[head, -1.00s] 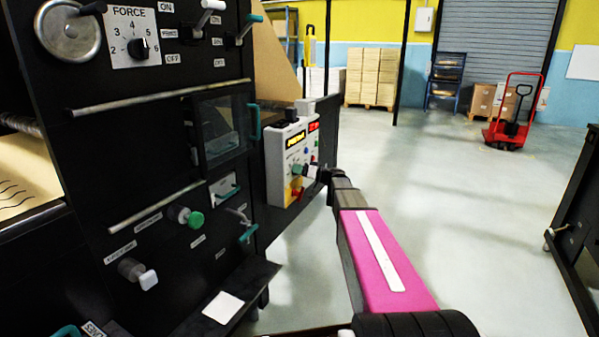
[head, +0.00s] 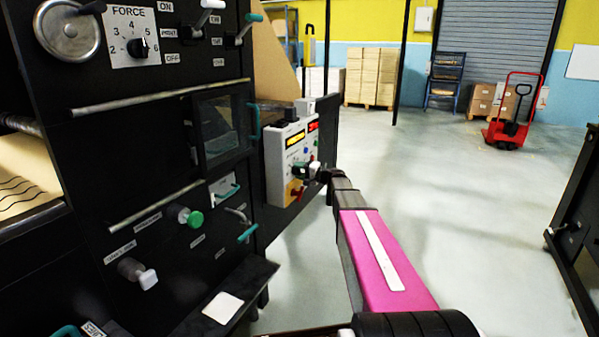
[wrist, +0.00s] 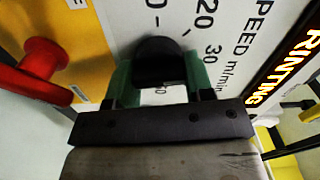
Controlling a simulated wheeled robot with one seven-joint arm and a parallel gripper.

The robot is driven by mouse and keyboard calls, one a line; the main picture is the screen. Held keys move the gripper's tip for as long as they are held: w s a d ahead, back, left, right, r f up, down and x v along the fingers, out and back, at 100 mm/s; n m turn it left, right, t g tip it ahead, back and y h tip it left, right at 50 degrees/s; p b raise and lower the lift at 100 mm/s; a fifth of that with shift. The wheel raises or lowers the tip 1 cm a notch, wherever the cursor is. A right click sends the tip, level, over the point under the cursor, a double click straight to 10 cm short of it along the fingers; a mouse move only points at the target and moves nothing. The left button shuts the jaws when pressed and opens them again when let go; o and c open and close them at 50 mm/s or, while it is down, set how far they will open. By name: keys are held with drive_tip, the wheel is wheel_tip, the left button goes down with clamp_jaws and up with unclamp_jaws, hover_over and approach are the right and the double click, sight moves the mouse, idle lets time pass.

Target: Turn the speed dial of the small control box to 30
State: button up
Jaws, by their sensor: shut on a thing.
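The small control box (head: 275,165) is a white box in the middle of the head view, beside the black machine. My gripper (head: 303,171) is at its front face. In the wrist view the black speed dial (wrist: 158,62) sits between the green fingertips of my gripper (wrist: 158,82), and they are shut on it. The scale marks "20" and "30" show above and to the right of the dial, under "SPEED m/min". The dial's pointer cannot be made out, so its setting is unclear.
A red knob (wrist: 42,62) on a yellow plate stands close left of my gripper in the wrist view. A lit display (wrist: 285,55) is at the right. The black machine (head: 150,110) fills the left of the head view. Open floor (head: 440,200) lies to the right.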

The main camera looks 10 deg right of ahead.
drive_tip(key=shift+f+m, duration=0.1)
drive_tip(key=shift+m, duration=0.6)
drive_tip(key=o, duration=0.9)
drive_tip(key=shift+d, duration=0.1)
drive_tip(key=v, duration=1)
drive_tip(key=shift+s+d, duration=0.25)
drive_tip(key=shift+d, duration=0.05)
